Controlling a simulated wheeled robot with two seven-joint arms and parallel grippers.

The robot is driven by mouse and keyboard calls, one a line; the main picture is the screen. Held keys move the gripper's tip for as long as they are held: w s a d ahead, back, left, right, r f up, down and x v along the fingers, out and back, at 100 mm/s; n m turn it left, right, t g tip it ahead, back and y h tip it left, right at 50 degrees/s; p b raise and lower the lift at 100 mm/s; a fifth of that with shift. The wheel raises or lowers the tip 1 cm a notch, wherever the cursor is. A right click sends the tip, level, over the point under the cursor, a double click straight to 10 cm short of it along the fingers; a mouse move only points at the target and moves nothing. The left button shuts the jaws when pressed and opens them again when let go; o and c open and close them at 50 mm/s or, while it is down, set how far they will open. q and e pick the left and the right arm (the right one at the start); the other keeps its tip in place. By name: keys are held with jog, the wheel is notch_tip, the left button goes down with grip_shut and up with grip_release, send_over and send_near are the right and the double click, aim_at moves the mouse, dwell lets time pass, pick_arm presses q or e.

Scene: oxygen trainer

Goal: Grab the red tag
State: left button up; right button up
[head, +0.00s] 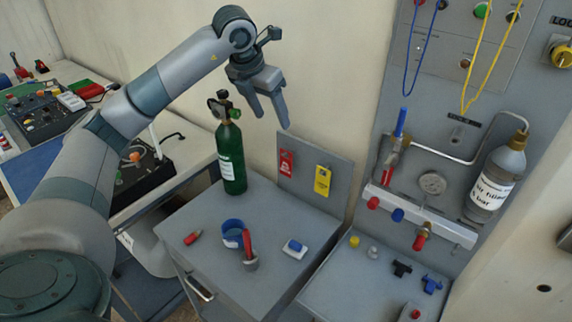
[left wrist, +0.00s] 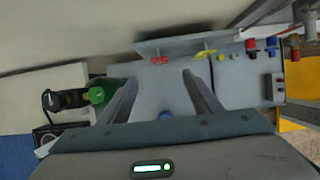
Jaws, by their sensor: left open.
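The red tag (head: 286,163) hangs on the left part of a small grey upright panel (head: 335,184) at the back of the grey cabinet. A yellow tag (head: 322,180) hangs to its right. In the left wrist view the red tag (left wrist: 160,60) lies beyond and between the fingers, with the yellow tag (left wrist: 206,54) to its right. My left gripper (head: 272,120) is open and empty, above the panel and apart from the red tag, with its fingers pointing down. In the left wrist view my left gripper (left wrist: 160,88) also shows open. My right gripper is not in view.
A green oxygen cylinder (head: 231,158) stands left of the red tag. The cabinet top (head: 200,212) holds a blue cup (head: 232,230), a red marker-like item (head: 192,238) and a blue-and-white block (head: 295,248). A valve panel with a grey bottle (head: 492,182) is at right.

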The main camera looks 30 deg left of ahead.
pick_arm(q)
jog(key=p, duration=0.5)
send_over(286, 151)
jog(key=s, duration=0.2)
notch_tip(286, 151, down, 11)
jog(key=shift+f, duration=0.15)
jog(key=shift+w+f+p, duration=0.35)
jog(key=shift+f+p, duration=0.3)
jog(key=shift+p, duration=0.2)
jog(key=p+x, duration=0.1)
jog(key=x, duration=0.1)
jog(key=shift+w+f+p, duration=0.15)
jog(key=shift+f+p, duration=0.15)
jog(key=shift+f, duration=0.1)
jog(key=shift+w+a+f, duration=0.1)
jog(key=shift+w+f, duration=0.05)
jog(key=shift+f, duration=0.25)
jog(key=c, duration=1.1)
